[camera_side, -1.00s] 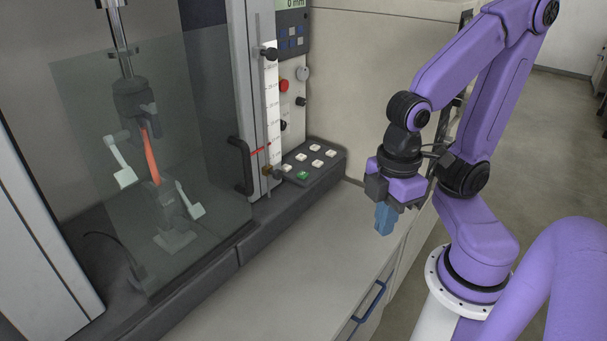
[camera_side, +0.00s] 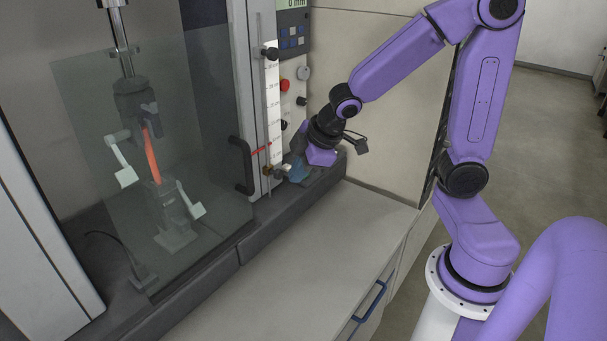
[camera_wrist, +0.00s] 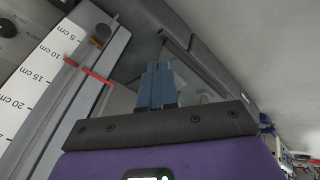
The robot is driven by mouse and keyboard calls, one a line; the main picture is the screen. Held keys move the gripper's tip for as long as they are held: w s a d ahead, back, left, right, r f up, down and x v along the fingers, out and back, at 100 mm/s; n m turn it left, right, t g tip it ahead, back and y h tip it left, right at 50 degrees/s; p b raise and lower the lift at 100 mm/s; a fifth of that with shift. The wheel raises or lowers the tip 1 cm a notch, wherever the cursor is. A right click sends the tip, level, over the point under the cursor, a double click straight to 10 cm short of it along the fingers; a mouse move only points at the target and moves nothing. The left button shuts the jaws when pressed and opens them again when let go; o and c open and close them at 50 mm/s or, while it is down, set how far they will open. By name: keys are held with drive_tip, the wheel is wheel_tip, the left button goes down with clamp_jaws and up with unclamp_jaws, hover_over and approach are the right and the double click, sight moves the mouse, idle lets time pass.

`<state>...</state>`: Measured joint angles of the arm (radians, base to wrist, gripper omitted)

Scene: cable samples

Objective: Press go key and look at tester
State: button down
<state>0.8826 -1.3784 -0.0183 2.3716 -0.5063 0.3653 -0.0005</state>
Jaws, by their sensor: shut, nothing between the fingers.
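The tester is on the left of the side view, with a transparent door (camera_side: 85,130) in front of its clamps. An orange cable sample (camera_side: 151,155) stands between the upper clamp (camera_side: 134,100) and the lower clamp (camera_side: 170,208). Its display (camera_side: 292,4) is cut by the top edge and reads 0 mm. The shut blue fingers (camera_wrist: 157,85) show in the wrist view.
A white scale (camera_side: 272,95) with a red pointer (camera_side: 261,149) stands just left of my gripper; the scale (camera_wrist: 40,80) also shows in the wrist view. The pale bench top (camera_side: 290,265) is clear.

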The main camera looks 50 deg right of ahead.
drive_tip(key=w+d+f+t, duration=0.1)
drive_tip(key=w+d+f, duration=0.1)
drive_tip(key=w+d, duration=0.4)
drive_tip(key=w+d+f+t+y, duration=0.1)
drive_tip(key=w+d, duration=0.5)
drive_tip(key=d, duration=0.8)
drive_tip(key=shift+w+d+f+n+t, duration=0.15)
drive_tip(key=shift+w+f+n+t, duration=0.25)
drive_tip(key=shift+t, duration=0.3)
drive_tip(key=shift+f, duration=0.1)
drive_tip(key=shift+f, duration=4.35)
